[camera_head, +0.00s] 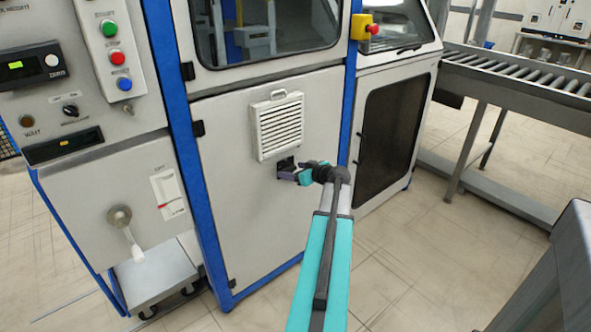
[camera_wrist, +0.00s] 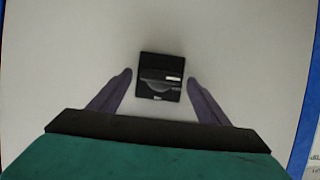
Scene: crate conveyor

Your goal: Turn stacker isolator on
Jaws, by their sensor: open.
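The isolator (camera_head: 285,162) is a small black square unit on the grey machine panel, below a vent grille. It also shows in the wrist view (camera_wrist: 160,88), with a rounded dark handle piece and a small white mark at its right. I cannot read its lettering. My gripper (camera_head: 287,174) is open in front of the panel and partly hides the isolator in the head view. In the wrist view, its two purple fingers (camera_wrist: 158,77) stand on either side of the isolator, with a gap on each side and nothing held.
A white louvred vent (camera_head: 278,127) sits just above. A red emergency button on a yellow box (camera_head: 365,29) is at the upper right. A control panel with green, red and blue buttons (camera_head: 118,58) and a lever (camera_head: 121,218) stand at left. A roller conveyor (camera_head: 520,78) is at right.

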